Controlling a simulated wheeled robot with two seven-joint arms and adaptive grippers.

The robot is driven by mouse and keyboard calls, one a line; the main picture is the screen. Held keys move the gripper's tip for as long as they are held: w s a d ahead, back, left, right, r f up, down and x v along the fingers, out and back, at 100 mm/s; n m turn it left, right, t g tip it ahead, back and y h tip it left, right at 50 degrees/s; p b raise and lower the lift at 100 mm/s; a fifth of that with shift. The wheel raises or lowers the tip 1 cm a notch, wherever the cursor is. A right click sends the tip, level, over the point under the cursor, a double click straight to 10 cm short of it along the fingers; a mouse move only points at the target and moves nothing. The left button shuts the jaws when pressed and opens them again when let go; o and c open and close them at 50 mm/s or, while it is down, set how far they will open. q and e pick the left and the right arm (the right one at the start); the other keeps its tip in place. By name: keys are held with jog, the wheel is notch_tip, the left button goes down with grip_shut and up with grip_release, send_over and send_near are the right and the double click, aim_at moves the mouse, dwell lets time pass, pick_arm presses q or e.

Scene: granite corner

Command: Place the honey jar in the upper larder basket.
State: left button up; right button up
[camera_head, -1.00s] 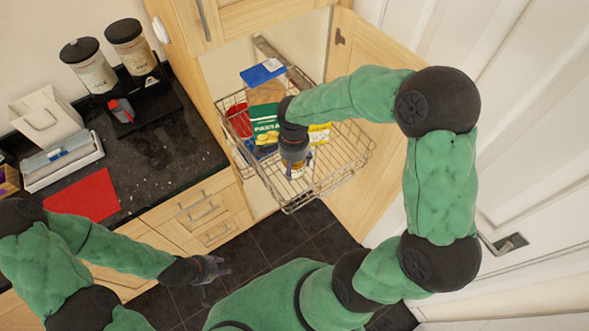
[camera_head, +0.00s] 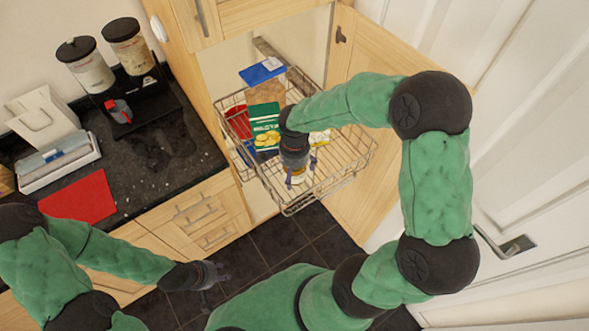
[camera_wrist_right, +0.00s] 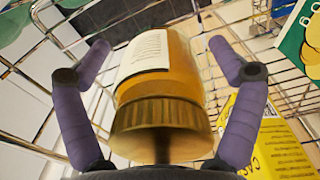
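The honey jar (camera_wrist_right: 160,85), amber with a white label and a gold lid, is between the fingers of my right gripper (camera_wrist_right: 158,48) in the right wrist view. The lid faces the camera and gaps show beside the jar, so the fingers look spread around it. In the head view my right gripper (camera_head: 301,173) is inside the upper larder basket (camera_head: 287,207), a wire basket pulled out of the cupboard. The jar (camera_head: 296,178) is mostly hidden there; whether it rests on the basket floor is unclear. My left gripper (camera_head: 213,284) is empty over the dark floor, fingers apart.
A green packet (camera_head: 264,120), a blue-topped box (camera_head: 262,73) and a red item (camera_head: 238,122) stand in the basket's left and back. A yellow packet (camera_wrist_right: 270,150) is close to my right gripper. The cupboard door (camera_head: 372,205) stands open at right.

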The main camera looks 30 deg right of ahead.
jog(key=shift+r, duration=0.1)
jog(key=shift+r, duration=0.2)
notch_tip(320, 180, up, 12)
jog(key=shift+f+p, duration=0.15)
jog(key=shift+p, duration=0.7)
